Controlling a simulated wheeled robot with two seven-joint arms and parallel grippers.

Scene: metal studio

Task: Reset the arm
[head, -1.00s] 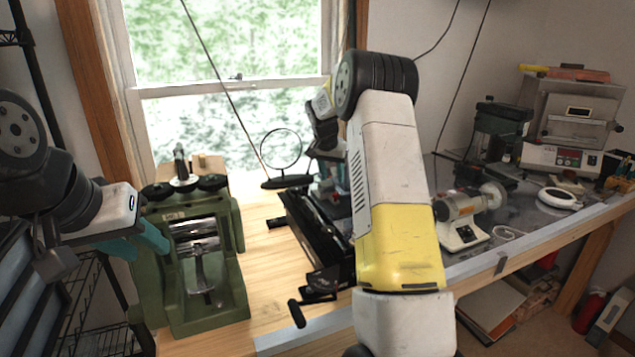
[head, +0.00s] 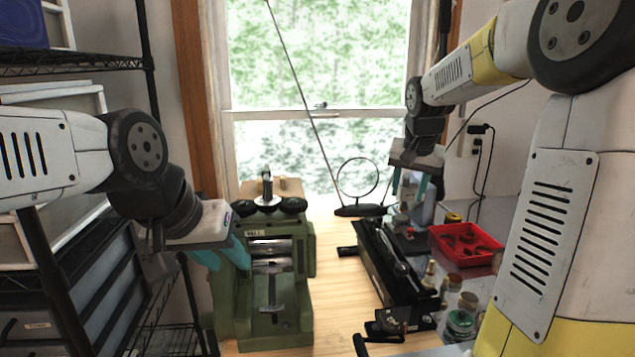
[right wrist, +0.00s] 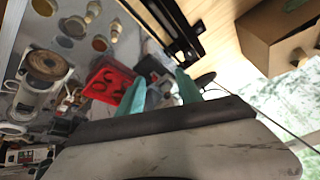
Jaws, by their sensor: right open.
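My left gripper (head: 224,254), with teal fingers, hangs at the left in front of the green rolling mill (head: 270,290). Its fingers look apart, with nothing seen between them. My right gripper (head: 408,188) is at the end of the right arm, which reaches far over the back of the bench. It points down with its teal fingers apart and empty. In the right wrist view the open fingers (right wrist: 160,95) show with the bench below them. Whether the left fingers touch the mill cannot be told.
A black bench tool (head: 395,270) lies on the wooden top, right of the mill. A red tray (head: 437,232) and several small jars are at the right. A round ring stand (head: 358,211) is by the window. Shelving (head: 75,62) stands close at the left. Bare wood shows between mill and tool.

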